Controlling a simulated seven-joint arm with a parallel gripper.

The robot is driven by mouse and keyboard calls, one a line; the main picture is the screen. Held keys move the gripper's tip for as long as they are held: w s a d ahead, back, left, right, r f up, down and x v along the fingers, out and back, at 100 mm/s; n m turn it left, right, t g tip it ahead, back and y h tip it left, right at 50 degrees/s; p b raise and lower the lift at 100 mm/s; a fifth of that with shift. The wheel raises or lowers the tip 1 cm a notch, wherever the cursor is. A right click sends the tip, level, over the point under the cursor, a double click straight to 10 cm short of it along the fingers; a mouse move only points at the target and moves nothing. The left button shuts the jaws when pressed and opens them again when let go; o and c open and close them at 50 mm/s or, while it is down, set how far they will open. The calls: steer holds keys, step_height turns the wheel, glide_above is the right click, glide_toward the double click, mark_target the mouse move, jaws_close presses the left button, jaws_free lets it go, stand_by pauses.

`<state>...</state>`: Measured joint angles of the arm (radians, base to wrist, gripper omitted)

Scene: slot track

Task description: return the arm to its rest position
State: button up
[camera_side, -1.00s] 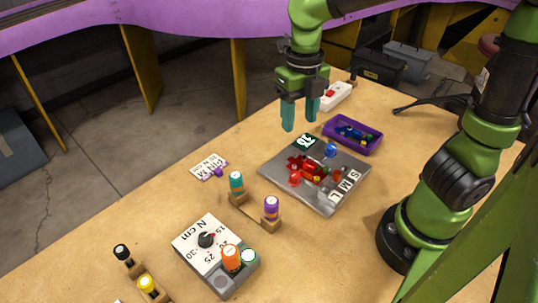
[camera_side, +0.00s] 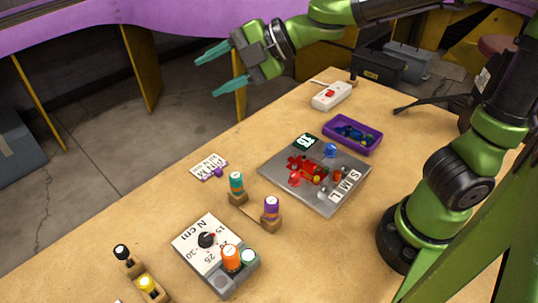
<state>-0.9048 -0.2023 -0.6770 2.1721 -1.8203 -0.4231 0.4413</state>
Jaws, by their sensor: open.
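My gripper (camera_side: 216,73) has teal fingers, spread apart with nothing between them. It points to the left, high up, and in the picture it lies over the floor beyond the table's far edge. My green and black arm reaches to it from the upper right. The fingers are clear of every object on the table.
On the wooden table (camera_side: 330,240) are a grey metal plate (camera_side: 325,202) with red parts, a purple tray (camera_side: 371,145), a white power strip (camera_side: 331,96), a dial box (camera_side: 200,255), and teal-capped (camera_side: 236,184) and purple-capped (camera_side: 271,209) drivers in holders. Bare table lies right of the dial box.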

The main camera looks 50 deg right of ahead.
steer(key=s+d+m+t+h, duration=0.2)
steer(key=d+m+h, duration=0.5)
steer(key=d+m, duration=0.7)
steer(key=s+a+f+m+g, duration=0.1)
steer(key=s+f+m+g, duration=0.1)
steer(key=s+m, duration=0.4)
steer(key=s+a+f+m+g+y, duration=0.1)
steer(key=s+f+m+g, duration=0.1)
steer(key=s+m, duration=0.4)
steer(key=shift+s+f+m, duration=0.3)
steer(key=shift+s+f, duration=0.15)
steer(key=shift+s, duration=0.95)
